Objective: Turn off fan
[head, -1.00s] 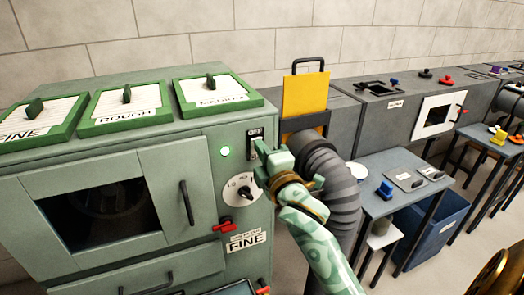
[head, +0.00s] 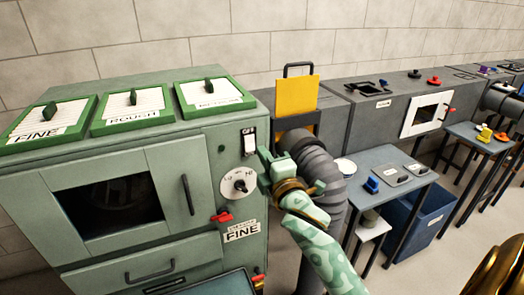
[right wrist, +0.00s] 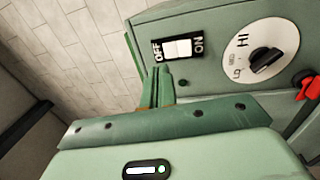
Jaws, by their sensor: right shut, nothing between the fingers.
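The fan switch (head: 249,141) is a white rocker on a black plate on the green machine's front, top right. The right wrist view shows the switch (right wrist: 178,49) close up, between the words OFF and ON; its tilt is hard to tell. The round indicator lamp (head: 221,149) left of the switch is dark. My right gripper (head: 264,157) is shut and empty, just right of and below the switch. In the right wrist view its fingertips (right wrist: 157,82) are beside the OFF end, seemingly apart from the rocker. My left gripper is not in view.
Below the switch are the LO–HI dial (head: 238,184) and a red lever (head: 222,217). A thick grey duct (head: 322,172) stands right of my gripper, with a yellow plate (head: 297,95) behind. A side table (head: 388,158) stands at right.

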